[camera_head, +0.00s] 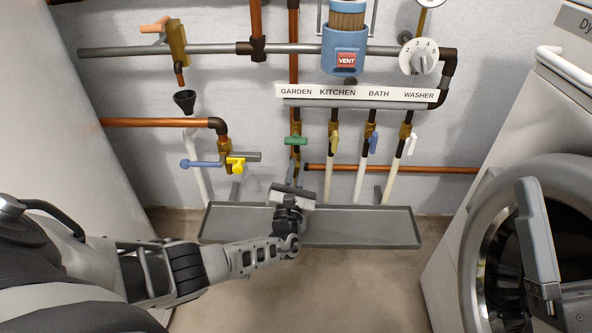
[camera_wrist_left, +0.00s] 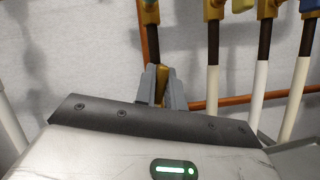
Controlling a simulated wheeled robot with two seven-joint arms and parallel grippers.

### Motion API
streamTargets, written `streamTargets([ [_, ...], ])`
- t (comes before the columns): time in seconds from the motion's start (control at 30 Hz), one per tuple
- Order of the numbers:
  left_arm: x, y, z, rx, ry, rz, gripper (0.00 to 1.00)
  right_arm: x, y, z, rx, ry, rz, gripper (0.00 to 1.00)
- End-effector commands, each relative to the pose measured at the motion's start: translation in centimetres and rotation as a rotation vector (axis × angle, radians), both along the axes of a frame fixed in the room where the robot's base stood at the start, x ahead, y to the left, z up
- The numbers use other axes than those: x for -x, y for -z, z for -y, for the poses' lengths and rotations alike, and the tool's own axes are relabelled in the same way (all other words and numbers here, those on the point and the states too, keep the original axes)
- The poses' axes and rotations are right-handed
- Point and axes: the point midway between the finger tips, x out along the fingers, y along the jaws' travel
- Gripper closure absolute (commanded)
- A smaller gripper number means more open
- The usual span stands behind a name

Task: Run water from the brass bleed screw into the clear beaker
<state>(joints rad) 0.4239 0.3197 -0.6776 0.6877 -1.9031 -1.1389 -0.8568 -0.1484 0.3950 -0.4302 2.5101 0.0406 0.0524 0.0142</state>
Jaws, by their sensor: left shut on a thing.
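My left gripper (camera_head: 292,178) reaches to the lower end of the garden line, just above the grey tray. In the left wrist view its fingers (camera_wrist_left: 161,87) are shut on a small brass piece (camera_wrist_left: 161,84) below a dark pipe. This appears to be the brass bleed screw; the fingers partly hide it. I see no clear beaker in either view.
The long grey tray (camera_head: 365,238) runs under the pipes. Green garden (camera_head: 296,141), yellow kitchen, blue bath and white washer levers hang below the label strip (camera_head: 355,94). A black funnel (camera_head: 184,100) and a yellow-handled valve (camera_head: 237,165) are left. A dryer stack flanks the right.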

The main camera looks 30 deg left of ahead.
Motion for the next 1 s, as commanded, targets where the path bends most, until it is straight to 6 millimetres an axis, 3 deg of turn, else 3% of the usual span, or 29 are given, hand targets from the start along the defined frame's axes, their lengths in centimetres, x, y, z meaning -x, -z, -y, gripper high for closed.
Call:
streamTargets([
  [0.3, 0.09, 0.11, 0.02, 0.110, -0.001, 0.066, 1.00, -0.01, 0.01, 0.01, 0.000, 0.000, 0.000, 0.18],
  [0.83, 0.13, 0.15, 0.02, 0.131, -0.001, 0.078, 1.00, -0.01, 0.01, 0.01, 0.000, 0.001, -0.001, 0.18],
  [0.87, 0.13, 0.16, 0.02, 0.132, -0.001, 0.078, 0.86, -0.01, 0.01, 0.01, 0.000, 0.001, -0.001, 0.18],
  [0.9, 0.13, 0.15, 0.02, 0.132, -0.001, 0.078, 0.80, -0.01, 0.01, 0.01, 0.000, 0.001, -0.001, 0.18],
  [1.0, 0.10, 0.12, 0.03, 0.131, 0.000, 0.078, 0.80, 0.00, 0.01, 0.00, 0.000, 0.001, -0.001, 0.18],
])
